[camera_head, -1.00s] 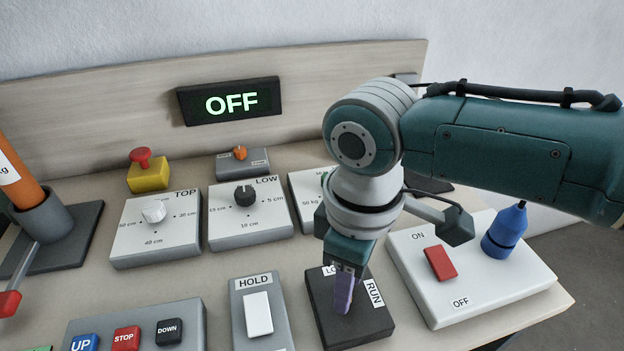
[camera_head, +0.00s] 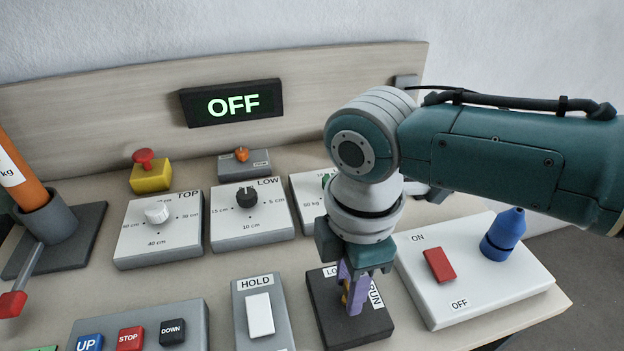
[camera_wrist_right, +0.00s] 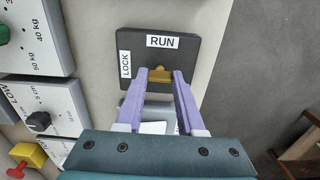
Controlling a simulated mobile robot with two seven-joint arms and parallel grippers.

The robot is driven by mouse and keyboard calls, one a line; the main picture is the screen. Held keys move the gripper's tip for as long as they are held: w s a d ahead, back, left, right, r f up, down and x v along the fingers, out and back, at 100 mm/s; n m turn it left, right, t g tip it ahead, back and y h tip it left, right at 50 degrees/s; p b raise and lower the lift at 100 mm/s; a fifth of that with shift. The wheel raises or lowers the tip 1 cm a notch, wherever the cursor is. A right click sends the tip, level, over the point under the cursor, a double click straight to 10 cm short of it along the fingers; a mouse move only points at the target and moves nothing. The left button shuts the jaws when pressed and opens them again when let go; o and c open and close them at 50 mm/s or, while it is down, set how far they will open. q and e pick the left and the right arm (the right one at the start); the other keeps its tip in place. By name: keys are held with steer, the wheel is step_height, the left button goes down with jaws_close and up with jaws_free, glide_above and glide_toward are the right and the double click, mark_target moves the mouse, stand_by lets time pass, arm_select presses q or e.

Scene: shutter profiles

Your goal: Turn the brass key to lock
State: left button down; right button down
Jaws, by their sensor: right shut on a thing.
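The brass key (camera_head: 346,289) sits in the black key block (camera_head: 324,318), which carries a LOCK label and a RUN label. In the right wrist view the key (camera_wrist_right: 159,75) is between the two purple fingers, with RUN at the top and LOCK at the left of the block (camera_wrist_right: 190,48). My right gripper (camera_head: 351,300) points down over the block and is shut on the key. In the head view its fingers hide most of the key and part of both labels. My left gripper is not in view. The display (camera_head: 232,103) reads OFF.
Left of the block is the HOLD switch (camera_head: 260,315); right is the white ON/OFF panel (camera_head: 480,285) with a red rocker and a blue plug-like part (camera_head: 505,234). Dial boxes (camera_head: 158,238) stand behind to the left. The button box (camera_head: 140,325) is front left.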

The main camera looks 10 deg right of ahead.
stand_by(0.3)
steer(key=c, duration=0.5)
jaws_free()
steer(key=shift+r, duration=0.15)
steer(key=shift+r, duration=0.35)
step_height(320, 180, up, 8)
steer(key=shift+f+p, duration=0.15)
steer(key=shift+p, duration=0.75)
steer(key=shift+r, duration=0.65)
steer(key=shift+s+a, duration=0.1)
